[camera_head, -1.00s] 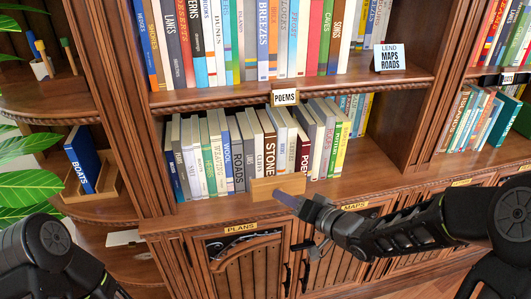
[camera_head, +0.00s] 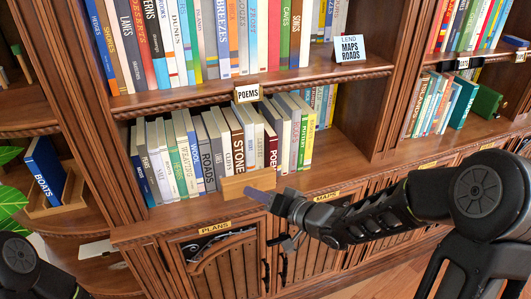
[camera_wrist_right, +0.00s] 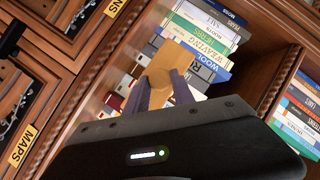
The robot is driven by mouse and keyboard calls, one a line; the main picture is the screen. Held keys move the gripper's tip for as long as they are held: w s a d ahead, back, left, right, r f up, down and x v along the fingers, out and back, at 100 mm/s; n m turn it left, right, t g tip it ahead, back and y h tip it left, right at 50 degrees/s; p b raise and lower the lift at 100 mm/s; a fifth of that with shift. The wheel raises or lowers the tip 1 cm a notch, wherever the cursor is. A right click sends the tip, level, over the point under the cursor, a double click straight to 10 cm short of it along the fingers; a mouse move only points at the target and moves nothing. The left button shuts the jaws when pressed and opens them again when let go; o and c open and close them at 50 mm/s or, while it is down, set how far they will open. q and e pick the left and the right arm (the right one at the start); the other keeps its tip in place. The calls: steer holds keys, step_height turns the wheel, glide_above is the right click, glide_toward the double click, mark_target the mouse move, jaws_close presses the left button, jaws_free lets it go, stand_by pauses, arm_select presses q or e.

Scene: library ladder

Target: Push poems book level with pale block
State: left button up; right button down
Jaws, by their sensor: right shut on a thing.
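The dark red poems book (camera_head: 271,149) stands upright in the lower shelf's row, right of the brown STONE book (camera_head: 238,151). The pale wooden block (camera_head: 246,184) is at the front of that shelf, before the spines near STONE. My right gripper (camera_head: 260,195) is shut on the block; in the right wrist view its purple fingers close on the block's round knob (camera_wrist_right: 160,78). The block (camera_wrist_right: 181,70) hides part of the row there. I cannot tell whether the block touches any spine. My left gripper is out of view; only part of its arm shows.
A POEMS sign (camera_head: 248,92) hangs on the upper shelf's edge. The lower shelf (camera_head: 345,155) is bare right of the row. Cupboard doors with a PLANS label (camera_head: 215,227) are below. A blue BOATS book (camera_head: 45,170) stands in a holder at left.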

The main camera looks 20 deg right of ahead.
mark_target(266, 150)
steer(key=s+d+p, duration=0.2)
steer(key=s+d, duration=0.1)
steer(key=d, duration=0.6)
steer(key=shift+d+p, duration=0.15)
steer(key=shift+p, duration=0.25)
steer(key=w+p, duration=0.1)
steer(key=w, duration=0.5)
steer(key=shift+w+a, duration=0.15)
steer(key=shift+a, duration=0.05)
stand_by(0.5)
steer(key=shift+w+a+p, duration=0.15)
steer(key=shift+w+p, duration=0.3)
steer(key=shift+w, duration=1.65)
stand_by(0.6)
